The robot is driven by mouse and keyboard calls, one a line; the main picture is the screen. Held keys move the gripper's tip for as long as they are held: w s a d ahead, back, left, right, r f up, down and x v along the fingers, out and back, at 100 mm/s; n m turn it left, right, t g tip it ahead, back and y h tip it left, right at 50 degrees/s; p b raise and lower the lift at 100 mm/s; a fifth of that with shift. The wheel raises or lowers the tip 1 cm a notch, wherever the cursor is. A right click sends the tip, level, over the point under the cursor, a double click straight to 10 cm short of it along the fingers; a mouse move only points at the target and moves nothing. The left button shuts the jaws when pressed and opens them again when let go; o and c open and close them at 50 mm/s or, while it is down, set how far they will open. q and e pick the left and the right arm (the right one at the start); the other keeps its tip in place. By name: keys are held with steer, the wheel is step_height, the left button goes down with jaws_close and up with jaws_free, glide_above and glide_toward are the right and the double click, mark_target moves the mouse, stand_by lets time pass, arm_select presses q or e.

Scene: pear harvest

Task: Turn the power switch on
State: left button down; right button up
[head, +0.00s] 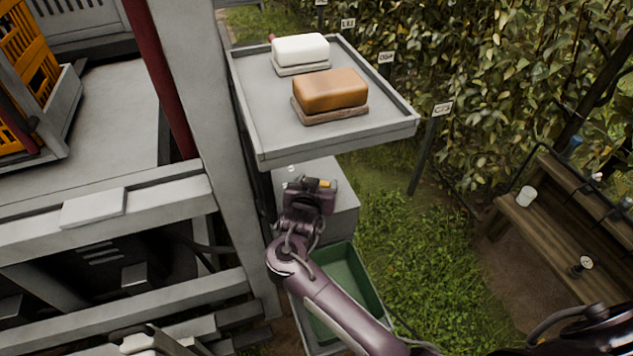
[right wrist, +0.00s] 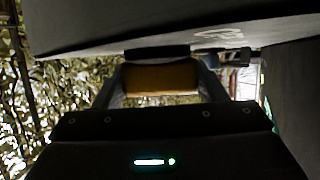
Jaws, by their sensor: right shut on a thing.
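My right gripper (head: 314,184) is at the top of the grey box (head: 343,215), below the grey shelf tray. It is shut on a small yellow-orange piece (head: 325,184). In the right wrist view this piece (right wrist: 160,78) sits between the two fingers, just under a dark surface with pale lettering. A bluish-grey knob-like part (right wrist: 235,57) shows just right of the fingers. I cannot tell whether the yellow-orange piece belongs to the power switch, and the switch's position is not clear.
The grey tray (head: 258,143) overhangs my right gripper and carries a white block (head: 301,48) and an orange-brown block (head: 331,90). A green bin (head: 366,283) lies below. A grey post (head: 228,190) stands close to the left. Grass and a wooden bench (head: 550,232) are right.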

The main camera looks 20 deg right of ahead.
steer(key=shift+r, duration=0.1)
steer(key=o, duration=1)
steer(key=shift+s+a+r+p, duration=0.1)
steer(key=shift+s+p, duration=0.05)
steer(key=shift+p, duration=0.15)
steer(key=p+v, duration=0.5)
steer(key=v, duration=0.2)
steer(key=shift+s+a, duration=0.1)
steer(key=shift+s, duration=0.1)
